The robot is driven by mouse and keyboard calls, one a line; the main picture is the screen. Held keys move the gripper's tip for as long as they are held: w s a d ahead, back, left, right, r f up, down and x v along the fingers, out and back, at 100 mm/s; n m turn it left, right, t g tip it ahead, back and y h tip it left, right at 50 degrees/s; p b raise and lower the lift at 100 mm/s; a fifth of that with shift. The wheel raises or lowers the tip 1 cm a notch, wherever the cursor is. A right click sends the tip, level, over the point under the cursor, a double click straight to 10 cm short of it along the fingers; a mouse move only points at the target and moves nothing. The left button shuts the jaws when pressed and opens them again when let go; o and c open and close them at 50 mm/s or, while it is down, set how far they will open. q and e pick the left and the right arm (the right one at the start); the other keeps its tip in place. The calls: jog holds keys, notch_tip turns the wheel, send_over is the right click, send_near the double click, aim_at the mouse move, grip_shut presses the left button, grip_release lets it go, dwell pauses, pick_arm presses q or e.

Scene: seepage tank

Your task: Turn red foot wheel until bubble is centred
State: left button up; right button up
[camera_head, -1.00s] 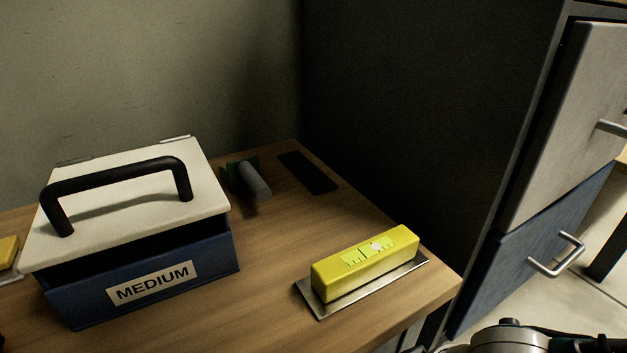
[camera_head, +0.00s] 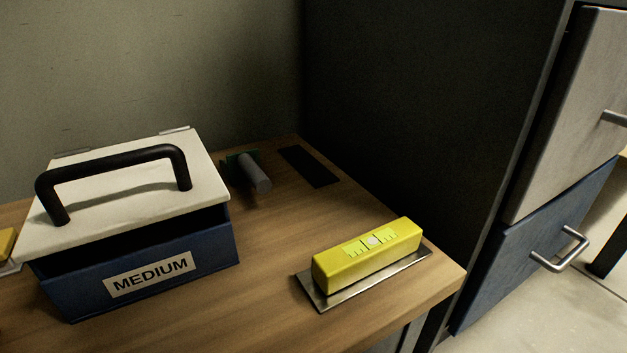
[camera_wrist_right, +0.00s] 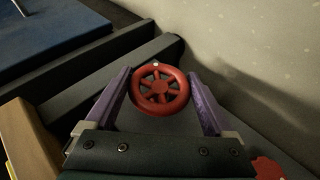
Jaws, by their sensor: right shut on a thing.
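The red foot wheel (camera_wrist_right: 145,97) is a spoked handwheel in the right wrist view. My right gripper (camera_wrist_right: 160,84) has its two purple fingers on opposite sides of the rim and is shut on it. The yellow spirit level (camera_head: 335,270) lies on a metal plate (camera_head: 322,299) near the table's right corner in the head view. The wheel and my right gripper are not in the head view. My left gripper is in neither view.
A blue box labelled MEDIUM (camera_head: 75,297) with a black-handled white lid stands on the wooden table (camera_head: 270,255). A grey cylinder (camera_head: 255,173) lies behind it. Drawers (camera_head: 520,250) stand at the right. Another red part (camera_wrist_right: 267,168) shows at the wrist view's lower right.

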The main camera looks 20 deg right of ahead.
jog(key=shift+f+h+b, duration=0.25)
jog(key=shift+h+b, duration=0.75)
jog(key=shift+b, duration=0.2)
jog(key=shift+r+n+b, duration=0.1)
jog(key=shift+n+b, duration=0.2)
jog(key=shift+s+h, duration=0.1)
jog(key=shift+h, duration=0.2)
jog(key=o, duration=1.1)
jog(key=shift+d+r, duration=0.1)
jog(key=shift+r, duration=0.1)
